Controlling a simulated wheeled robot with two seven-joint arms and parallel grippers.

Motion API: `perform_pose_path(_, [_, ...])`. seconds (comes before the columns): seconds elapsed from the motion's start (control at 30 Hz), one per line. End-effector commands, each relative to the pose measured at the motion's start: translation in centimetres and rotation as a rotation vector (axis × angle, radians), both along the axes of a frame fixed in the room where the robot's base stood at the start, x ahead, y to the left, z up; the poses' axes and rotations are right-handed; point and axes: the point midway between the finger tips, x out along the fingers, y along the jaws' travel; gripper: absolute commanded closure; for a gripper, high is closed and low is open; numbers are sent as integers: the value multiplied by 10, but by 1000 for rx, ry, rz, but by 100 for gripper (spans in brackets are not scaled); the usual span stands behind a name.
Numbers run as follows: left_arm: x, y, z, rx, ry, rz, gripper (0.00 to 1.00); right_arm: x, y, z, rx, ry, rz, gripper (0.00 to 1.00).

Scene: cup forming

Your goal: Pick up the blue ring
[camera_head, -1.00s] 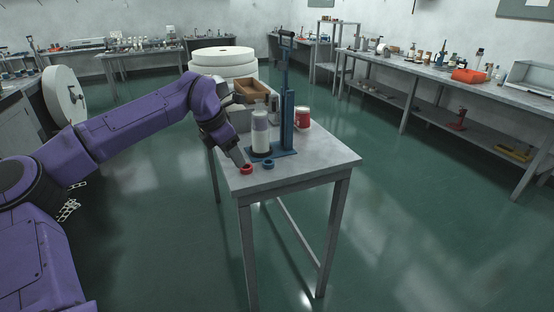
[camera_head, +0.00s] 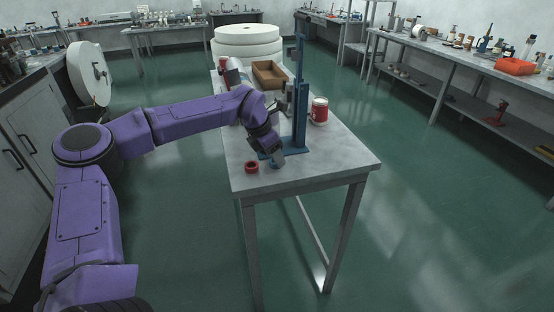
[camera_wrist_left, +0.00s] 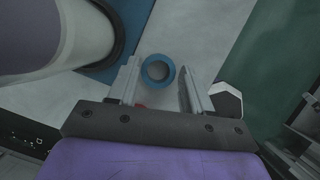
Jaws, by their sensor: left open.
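The blue ring (camera_wrist_left: 169,71) lies flat on the grey table in the left wrist view, between the two fingers of my left gripper (camera_wrist_left: 160,88). The fingers are apart, with a gap on each side of the ring. In the head view my left gripper (camera_head: 277,163) points down at the table's near part, in front of the blue press stand (camera_head: 301,105). There it covers most or all of the blue ring. My right gripper is not in view.
A red ring (camera_head: 251,168) lies just left of my left gripper. A red can (camera_head: 319,113) and a brown box (camera_head: 269,74) stand farther back. The table's near right part is clear.

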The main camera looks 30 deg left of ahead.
Motion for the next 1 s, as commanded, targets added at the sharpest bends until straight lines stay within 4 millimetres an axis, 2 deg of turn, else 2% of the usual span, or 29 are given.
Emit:
perform_pose_path(0.1, [3, 0, -11, -1, 1, 4, 50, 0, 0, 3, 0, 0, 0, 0])
perform_pose_path(0.3, [3, 0, -12, -1, -1, 4, 50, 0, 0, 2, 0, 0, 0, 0])
perform_pose_path(0.37, [3, 0, -12, -1, -1, 4, 67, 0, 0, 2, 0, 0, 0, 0])
perform_pose_path(0.4, [3, 0, -13, -1, -1, 4, 80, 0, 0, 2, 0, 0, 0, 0])
perform_pose_path(0.43, [3, 0, -12, -1, -1, 4, 86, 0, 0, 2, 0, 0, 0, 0])
perform_pose_path(0.77, [3, 1, -10, 0, -1, 5, 86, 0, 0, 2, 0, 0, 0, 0])
perform_pose_path(0.87, [3, 0, -2, -1, -2, 5, 86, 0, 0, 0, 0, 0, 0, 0])
perform_pose_path(1.0, [2, -3, 23, -1, -5, 3, 86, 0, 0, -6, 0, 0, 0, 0])
